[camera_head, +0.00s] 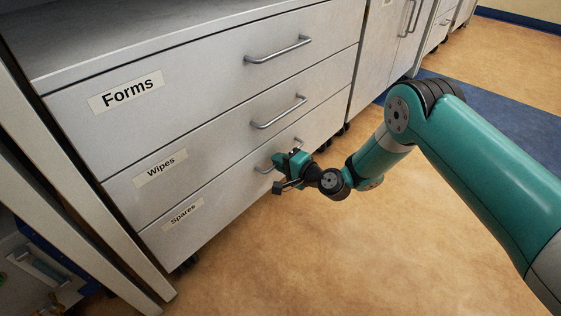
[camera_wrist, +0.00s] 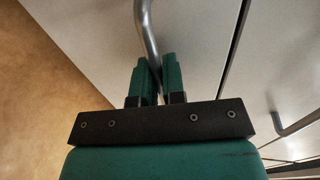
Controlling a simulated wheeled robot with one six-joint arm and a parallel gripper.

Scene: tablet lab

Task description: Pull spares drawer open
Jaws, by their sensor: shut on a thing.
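The spares drawer (camera_head: 215,226) is the bottom drawer of a grey cabinet, with a label reading Spares at its left. Its front looks flush with the drawers above. My gripper (camera_head: 283,172) is at the bar handle (camera_head: 264,170) of this drawer. In the wrist view my gripper (camera_wrist: 157,78) has its two green fingers shut around the metal handle (camera_wrist: 146,30).
The Wipes drawer (camera_head: 212,150) and Forms drawer (camera_head: 200,85) are above, both shut, with bar handles. Open tan floor (camera_head: 330,255) lies in front of the cabinet. A blue floor area (camera_head: 500,120) is behind my arm. An open shelf (camera_head: 40,270) stands at lower left.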

